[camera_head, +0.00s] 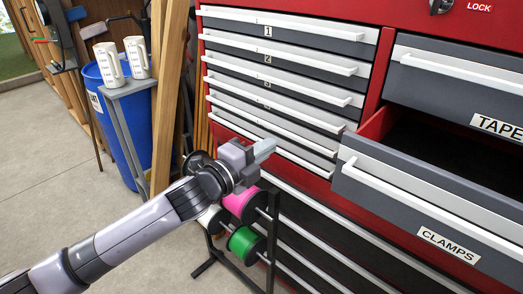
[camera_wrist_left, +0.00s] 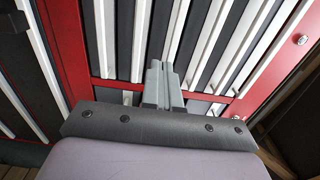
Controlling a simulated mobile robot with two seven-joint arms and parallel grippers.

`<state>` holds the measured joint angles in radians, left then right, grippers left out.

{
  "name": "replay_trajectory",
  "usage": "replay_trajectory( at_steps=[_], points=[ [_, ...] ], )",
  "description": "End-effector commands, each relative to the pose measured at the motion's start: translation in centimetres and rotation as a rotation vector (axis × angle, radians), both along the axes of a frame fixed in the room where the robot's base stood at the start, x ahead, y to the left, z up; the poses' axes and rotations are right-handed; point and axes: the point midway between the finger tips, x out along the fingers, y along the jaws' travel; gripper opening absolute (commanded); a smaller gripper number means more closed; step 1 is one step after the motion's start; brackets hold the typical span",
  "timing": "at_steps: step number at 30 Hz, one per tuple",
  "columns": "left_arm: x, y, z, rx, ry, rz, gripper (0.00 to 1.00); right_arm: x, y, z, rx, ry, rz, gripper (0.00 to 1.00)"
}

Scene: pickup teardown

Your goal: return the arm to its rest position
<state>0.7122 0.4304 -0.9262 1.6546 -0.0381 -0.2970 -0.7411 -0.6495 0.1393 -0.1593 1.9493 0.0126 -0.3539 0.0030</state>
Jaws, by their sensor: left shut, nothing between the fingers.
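My left arm (camera_head: 110,245) reaches in from the lower left in the head view. Its gripper (camera_head: 264,149) is shut and empty, in front of the lower drawers of a red tool cabinet (camera_head: 374,75). In the left wrist view the two fingers of the gripper (camera_wrist_left: 162,84) lie side by side, with the drawer fronts behind them. I cannot tell whether the fingertips touch the cabinet. My right gripper is in neither view.
The drawer marked CLAMPS (camera_head: 430,205) stands open at the right; its visible inside is dark. Spools on a rack (camera_head: 272,225) stand just below the gripper. A blue bin (camera_head: 122,125), white jugs (camera_head: 108,64) and wooden boards (camera_head: 168,90) are at the left. Floor (camera_head: 50,165) is clear at left.

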Motion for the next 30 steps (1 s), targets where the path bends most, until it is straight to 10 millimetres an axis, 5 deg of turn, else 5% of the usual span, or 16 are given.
replay_trajectory(
  at_steps=[5, 11, 20, 30],
  points=[
    [-0.8, 0.5, -0.3, -0.010, 0.010, 0.001, 0.00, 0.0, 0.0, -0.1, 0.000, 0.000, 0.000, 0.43],
    [-2.7, 0.8, -3.8, -0.154, 0.161, 0.027, 0.00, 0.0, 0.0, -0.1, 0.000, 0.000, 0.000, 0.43],
    [-7.8, 3.6, -12.4, -0.529, 0.536, 0.171, 0.00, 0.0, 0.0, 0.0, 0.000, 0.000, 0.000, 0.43],
    [-16.4, 9.6, -22.5, -0.910, 0.898, 0.468, 0.00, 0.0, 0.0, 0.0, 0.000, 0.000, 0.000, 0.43]
  ],
)
